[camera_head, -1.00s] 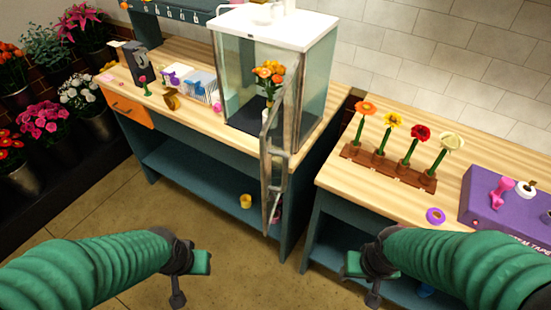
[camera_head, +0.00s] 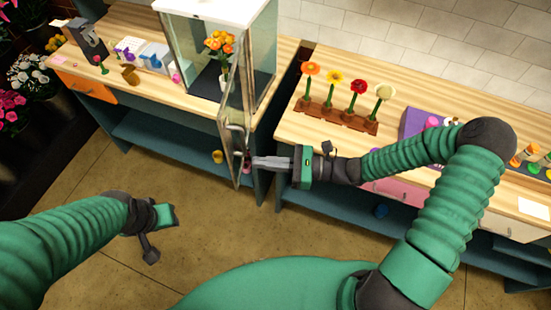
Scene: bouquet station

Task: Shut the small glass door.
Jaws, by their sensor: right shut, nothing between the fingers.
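The small glass door (camera_head: 233,122) stands swung open at the front of a glass cabinet (camera_head: 187,60) with a white top. Its metal-framed pane and handle jut out past the bench's front edge. My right gripper (camera_head: 256,162) is shut and empty, its fingertips at the lower part of the door from the right. I cannot tell whether they touch it. My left gripper (camera_head: 166,214) is low at the left, away from the door, and its fingers do not show clearly.
Orange flowers (camera_head: 219,45) in a white vase stand inside the cabinet. A wooden rack (camera_head: 338,118) with several single flowers is on the right bench, beside a purple box (camera_head: 415,122). A gap separates the two benches. The floor in front is clear.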

